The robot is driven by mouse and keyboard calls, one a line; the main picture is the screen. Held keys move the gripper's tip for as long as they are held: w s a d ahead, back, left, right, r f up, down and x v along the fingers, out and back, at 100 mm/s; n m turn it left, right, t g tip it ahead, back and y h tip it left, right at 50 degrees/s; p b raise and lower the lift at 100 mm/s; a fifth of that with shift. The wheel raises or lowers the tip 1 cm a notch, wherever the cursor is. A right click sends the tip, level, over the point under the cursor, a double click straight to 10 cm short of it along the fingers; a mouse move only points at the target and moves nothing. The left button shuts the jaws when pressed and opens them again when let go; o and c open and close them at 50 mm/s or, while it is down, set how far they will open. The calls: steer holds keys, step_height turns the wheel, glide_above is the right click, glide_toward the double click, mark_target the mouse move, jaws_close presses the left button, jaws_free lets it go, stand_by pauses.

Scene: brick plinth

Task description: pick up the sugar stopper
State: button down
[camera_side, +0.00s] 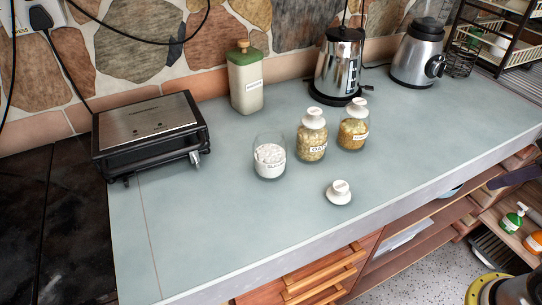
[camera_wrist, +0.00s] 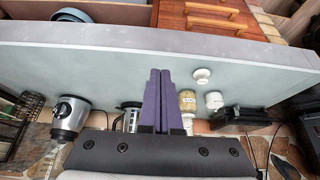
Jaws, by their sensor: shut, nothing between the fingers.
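The white sugar stopper (camera_side: 339,192) lies on the counter near its front edge, apart from the jars. It also shows in the wrist view (camera_wrist: 202,76), to the right of my fingertips. The open glass sugar jar (camera_side: 270,158), with white contents, stands behind and left of the stopper; it shows in the wrist view too (camera_wrist: 214,102). My gripper (camera_wrist: 160,71) has its purple fingers together with nothing between them. It is apart from the stopper.
Two stoppered jars, one labelled oats (camera_side: 311,140) and another (camera_side: 353,130), stand behind the stopper. A black grill (camera_side: 150,130), a green-topped bottle (camera_side: 246,82), a kettle (camera_side: 338,65) and a blender (camera_side: 417,55) line the back. The counter (camera_side: 220,235) is clear around the stopper.

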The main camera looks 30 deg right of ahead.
jaws_free()
stand_by(0.6)
steer(key=w+r+n, duration=0.3)
steer(key=r+n, duration=0.2)
steer(key=n, duration=0.1)
steer(key=n+g, duration=0.6)
steer(key=n, duration=0.6)
glide_above(341, 186)
step_height(341, 186, down, 7)
step_height(341, 186, down, 14)
steer(key=shift+r, duration=0.2)
